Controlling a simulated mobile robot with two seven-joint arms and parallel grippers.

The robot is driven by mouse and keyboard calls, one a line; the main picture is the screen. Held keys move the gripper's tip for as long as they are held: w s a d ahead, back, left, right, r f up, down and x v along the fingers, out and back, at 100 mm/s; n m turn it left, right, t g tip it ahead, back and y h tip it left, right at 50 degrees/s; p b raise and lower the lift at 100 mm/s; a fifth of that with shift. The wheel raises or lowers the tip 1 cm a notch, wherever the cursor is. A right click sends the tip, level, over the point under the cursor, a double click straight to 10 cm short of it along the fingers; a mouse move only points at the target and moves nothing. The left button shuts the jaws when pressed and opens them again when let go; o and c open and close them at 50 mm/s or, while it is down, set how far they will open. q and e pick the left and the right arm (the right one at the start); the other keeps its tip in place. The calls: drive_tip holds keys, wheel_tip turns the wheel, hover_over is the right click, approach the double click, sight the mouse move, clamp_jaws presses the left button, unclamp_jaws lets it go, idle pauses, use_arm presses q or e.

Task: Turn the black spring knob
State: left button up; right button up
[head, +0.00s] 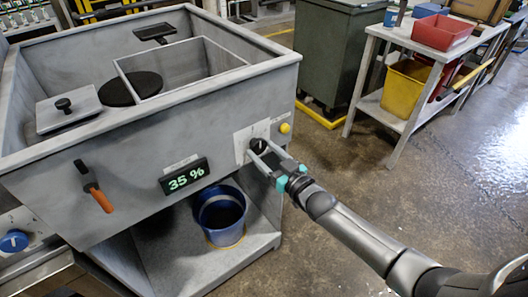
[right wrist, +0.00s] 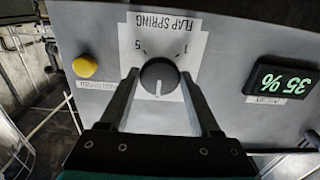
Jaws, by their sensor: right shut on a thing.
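The black spring knob (right wrist: 160,74) sits on a white "FLAP SPRING" label plate on the compactor's front. In the right wrist view the label is upside down, with the 5 mark at upper left and the 1 at upper right. The knob's white pointer line points down in that view. My right gripper (right wrist: 158,84) has one finger on each side of the knob and is shut on it. In the head view the knob (head: 258,145) is partly hidden by the right gripper (head: 261,152). My left gripper is not in view.
A yellow button (head: 285,128) is close to the knob. A display (head: 185,177) reading 35 % and an orange-ended lever (head: 100,198) are further left on the compactor front. A blue bucket (head: 221,212) stands on the shelf below. The floor to the right is mostly clear.

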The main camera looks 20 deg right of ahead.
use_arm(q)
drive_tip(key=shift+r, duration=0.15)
use_arm(e)
drive_tip(key=shift+n, duration=0.3)
drive_tip(key=shift+n+p, duration=0.5)
drive_tip(key=shift+n, duration=0.5)
drive_tip(key=n, duration=0.3)
drive_tip(key=shift+p, duration=0.35)
drive_tip(key=shift+d+n, duration=0.1)
drive_tip(key=shift+n, duration=0.9)
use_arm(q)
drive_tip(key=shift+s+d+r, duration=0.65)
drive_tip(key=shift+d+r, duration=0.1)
use_arm(e)
drive_tip(key=shift+n, duration=0.6)
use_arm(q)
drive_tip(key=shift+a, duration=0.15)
use_arm(e)
drive_tip(key=o, duration=1.3)
drive_tip(key=shift+o, duration=0.2)
